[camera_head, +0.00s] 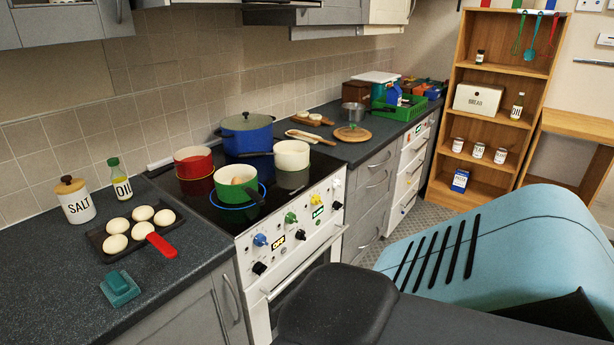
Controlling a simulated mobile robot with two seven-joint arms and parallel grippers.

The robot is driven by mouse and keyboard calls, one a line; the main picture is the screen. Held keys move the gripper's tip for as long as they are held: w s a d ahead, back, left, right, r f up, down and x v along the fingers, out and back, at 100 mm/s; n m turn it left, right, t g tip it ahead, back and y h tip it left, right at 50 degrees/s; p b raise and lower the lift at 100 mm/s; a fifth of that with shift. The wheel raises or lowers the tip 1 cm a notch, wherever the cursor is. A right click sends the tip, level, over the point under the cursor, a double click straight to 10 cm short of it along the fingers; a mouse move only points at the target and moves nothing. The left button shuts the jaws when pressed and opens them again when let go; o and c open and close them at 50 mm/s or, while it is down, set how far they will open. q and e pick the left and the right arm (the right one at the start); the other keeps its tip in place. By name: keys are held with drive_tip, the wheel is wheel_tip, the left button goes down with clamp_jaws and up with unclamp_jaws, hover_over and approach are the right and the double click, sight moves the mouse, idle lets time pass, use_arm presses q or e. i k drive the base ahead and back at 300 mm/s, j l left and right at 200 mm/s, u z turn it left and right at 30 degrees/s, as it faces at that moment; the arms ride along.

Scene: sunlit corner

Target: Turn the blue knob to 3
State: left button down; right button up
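The blue knob (260,240) is on the front panel of the stove (291,265), at the panel's left end. A small lit display (278,242) beside it appears to read OFF. A green knob (291,218) and a lighter green-yellow knob (315,199) sit farther right, with a white one (337,183) near the right end. Black knobs, one of them (259,268) below the blue knob, are on the same panel. Another display (318,212) glows green. Neither of my grippers shows, and nothing is seen touching the blue knob.
Pots stand on the hob, including a green pot (238,184) near the front edge and a blue pot (247,131) behind. My own body parts cover the lower right.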

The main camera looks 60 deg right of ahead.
sight(260, 240)
drive_tip(key=z, duration=1.55)
drive_tip(key=i+l+u, duration=0.2)
drive_tip(key=l, duration=0.65)
drive_tip(key=i+l+u, duration=0.25)
drive_tip(key=l, duration=0.65)
drive_tip(key=i+l+u, duration=0.2)
drive_tip(key=l, duration=0.7)
drive_tip(key=l+u, duration=0.25)
drive_tip(key=l, duration=0.7)
